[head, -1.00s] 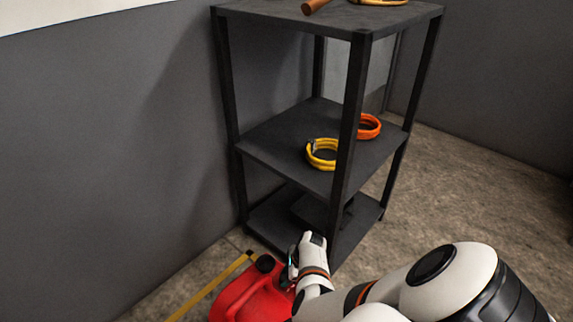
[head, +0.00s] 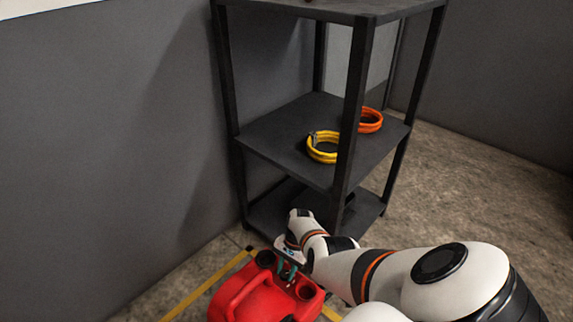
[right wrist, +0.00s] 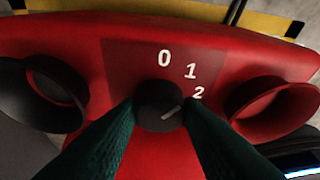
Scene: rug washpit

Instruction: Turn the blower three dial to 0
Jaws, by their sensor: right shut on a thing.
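A red blower (head: 245,300) stands on the floor at the bottom of the head view; it is the only blower in view, and I see no number on it. Its dark round dial (right wrist: 157,95) is in the middle of the right wrist view, on a red panel marked 0, 1 and 2. The dial's pale pointer line slants up and right, toward the 2. My right gripper (head: 288,270) reaches down onto the blower's top. Its dark green fingers are shut on the dial, one on each side. My left gripper is not in view.
Two round openings, black (right wrist: 45,95) and red (right wrist: 275,105), flank the dial. A dark shelf rack (head: 275,135) stands just behind the blower, holding a yellow coil (head: 314,150) and an orange coil (head: 371,121). A grey wall is at left. Open floor (head: 470,190) lies to the right.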

